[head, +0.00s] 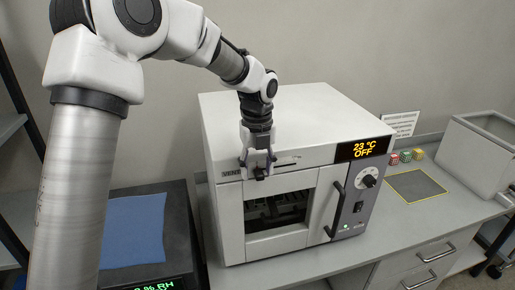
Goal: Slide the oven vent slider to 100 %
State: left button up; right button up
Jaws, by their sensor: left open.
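The oven (295,115) is a white box on the bench, with a dark window in its closed front door. Its vent slider strip (287,160) runs along the front panel above the door, with a small dark label at its left end. My left gripper (258,172) is open and points down in front of this strip, close to its left part. The gripper hides part of the strip, and I cannot tell the slider knob from the fingers or whether they touch it. My right gripper is not in view.
The oven's display (363,149) reads 23 °C OFF, above a dial (369,181). The door handle (334,210) stands out at the front. A blue mat (133,231) lies at left. Small colored blocks (406,156), a dark pad (415,186) and a grey bin (472,155) are at right.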

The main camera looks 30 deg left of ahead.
aim_at(282, 163)
pick_arm(q)
jog(key=shift+w+f, duration=0.55)
jog(key=shift+w, duration=0.3)
jog(key=shift+s+r, duration=0.1)
jog(key=shift+s, duration=0.05)
jog(key=shift+s+r, duration=0.3)
jog(key=shift+s, duration=0.35)
grip_shut()
jog(key=shift+w+d+f, duration=0.1)
jog(key=shift+w+d, duration=0.35)
jog(key=shift+w, duration=0.1)
jog(key=w+d, duration=0.5)
jog(key=w, duration=0.1)
jog(key=shift+w+d, duration=0.35)
jog(key=shift+d, duration=0.05)
grip_release()
jog(key=shift+w+a+f, duration=0.1)
jog(key=shift+w+a, duration=0.05)
jog(key=shift+w, duration=0.05)
